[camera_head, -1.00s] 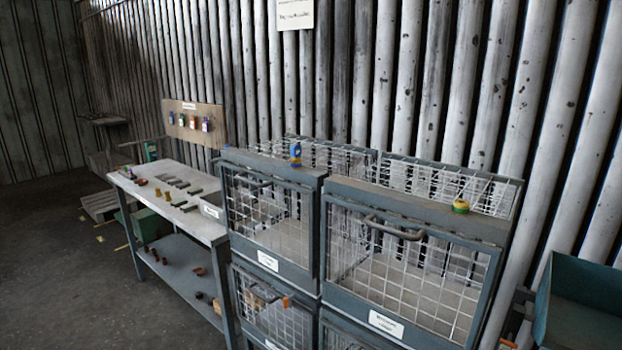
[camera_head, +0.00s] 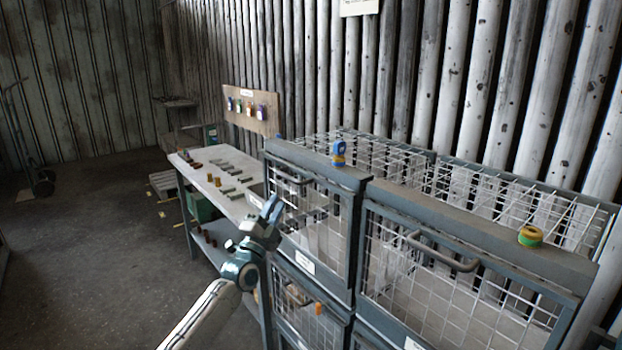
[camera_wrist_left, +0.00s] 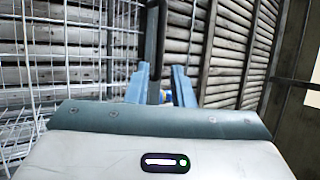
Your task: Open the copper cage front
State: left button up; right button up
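A stack of grey-framed wire cages stands at the right. The upper left cage front (camera_head: 318,225) is shut, and its label (camera_head: 305,262) is too small to read. The upper right cage front (camera_head: 455,300) is also shut. I cannot tell which one is copper. My left gripper (camera_head: 273,206) is in front of the upper left cage front, near its dark handle (camera_head: 290,178). In the left wrist view its two blue fingers (camera_wrist_left: 160,88) are apart, with a dark handle bar (camera_wrist_left: 155,45) upright between them. My right gripper is not in view.
A blue and yellow bottle (camera_head: 339,154) and a yellow-green roll (camera_head: 530,237) sit on the cage tops. A lower left cage (camera_head: 300,305) shows an orange item.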

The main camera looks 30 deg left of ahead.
aim_at(289, 176)
pick_arm(q)
jog(key=b+x, duration=0.1)
jog(key=x, duration=0.8)
jog(key=shift+a+r, duration=0.1)
jog(key=shift+a, duration=0.1)
jog(key=shift+w+r, duration=0.1)
jog(key=shift+w, duration=0.4)
grip_shut()
